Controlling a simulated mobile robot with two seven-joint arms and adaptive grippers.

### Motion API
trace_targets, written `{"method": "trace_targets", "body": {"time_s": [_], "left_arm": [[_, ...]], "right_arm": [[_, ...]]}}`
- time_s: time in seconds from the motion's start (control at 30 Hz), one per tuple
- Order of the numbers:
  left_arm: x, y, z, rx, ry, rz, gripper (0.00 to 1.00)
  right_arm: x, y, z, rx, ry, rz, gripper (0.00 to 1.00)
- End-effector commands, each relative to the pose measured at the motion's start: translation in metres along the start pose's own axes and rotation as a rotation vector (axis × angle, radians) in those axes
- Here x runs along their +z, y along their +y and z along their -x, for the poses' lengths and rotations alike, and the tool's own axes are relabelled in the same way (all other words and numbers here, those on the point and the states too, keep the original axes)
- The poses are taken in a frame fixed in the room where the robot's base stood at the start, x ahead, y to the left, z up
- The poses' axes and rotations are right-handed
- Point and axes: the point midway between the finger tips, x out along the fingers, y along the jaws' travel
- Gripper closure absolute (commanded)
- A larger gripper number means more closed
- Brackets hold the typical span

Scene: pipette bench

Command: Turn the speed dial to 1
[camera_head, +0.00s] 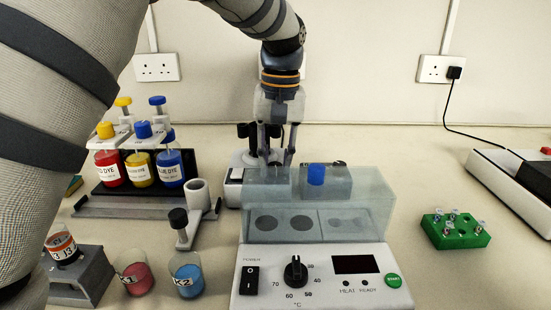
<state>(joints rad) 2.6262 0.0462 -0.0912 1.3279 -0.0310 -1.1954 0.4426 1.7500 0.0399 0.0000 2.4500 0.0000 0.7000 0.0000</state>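No dial marked as speed can be made out. My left gripper (274,158) points down at the back of the bench, over a white device (236,176) partly hidden behind the clear-covered heating block. Its fingers are seen with a gap between them higher up, but their tips are hidden, so I cannot tell whether they hold anything. My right gripper is not in view.
The heating block (313,228) fills the centre front. A dye bottle rack (186,162), a grey tube holder (198,197) and two beakers (186,276) stand left. A green tube rack (455,233) and a white device (512,180) are right, with clear bench between.

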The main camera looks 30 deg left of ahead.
Motion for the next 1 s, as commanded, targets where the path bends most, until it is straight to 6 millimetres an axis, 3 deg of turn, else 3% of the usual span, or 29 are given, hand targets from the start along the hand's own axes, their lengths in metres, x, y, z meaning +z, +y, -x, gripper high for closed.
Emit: {"method": "trace_targets", "body": {"time_s": [1.0], "left_arm": [[0.0008,-0.0009,0.0,0.0,0.046,-0.89,1.0]], "right_arm": [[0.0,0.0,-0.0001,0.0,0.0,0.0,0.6]]}}
